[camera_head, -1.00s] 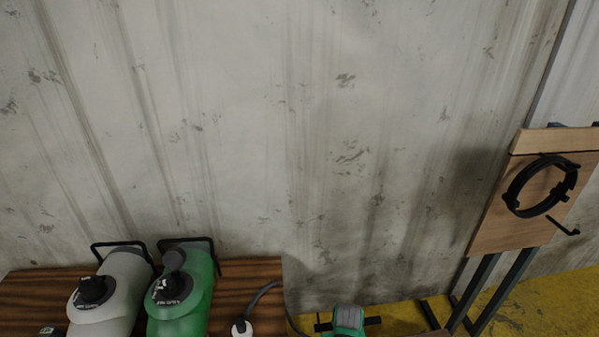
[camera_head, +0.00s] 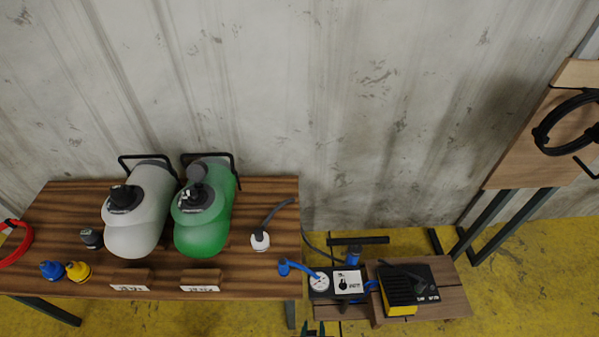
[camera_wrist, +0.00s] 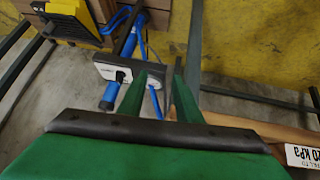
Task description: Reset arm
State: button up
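My gripper (camera_wrist: 160,72) shows in the wrist view as two dark green fingers. A gap lies between them and nothing is held there, so it is open and empty. In the camera_head view only a small green tip of my gripper (camera_head: 315,330) shows at the bottom edge, below the gauge box. The rest of my arm is out of that view.
A wooden board (camera_head: 535,150) stands at right.

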jog(key=s+a+r+t, duration=0.1)
jog(key=s+r+t, duration=0.1)
jog(key=s+r, duration=0.3)
jog(key=s+a+r+t, duration=0.2)
jog(key=s+r, duration=0.4)
jog(key=r, duration=0.8)
jog(key=s+a+r+t+y, duration=0.1)
jog(key=s+r+t, duration=0.2)
jog(key=s+r, duration=0.3)
notch_tip(320, 180, up, 4)
jog(key=shift+s+a+f+t, duration=0.1)
jog(key=shift+s+a+t, duration=0.1)
jog(key=shift+a+t, duration=0.1)
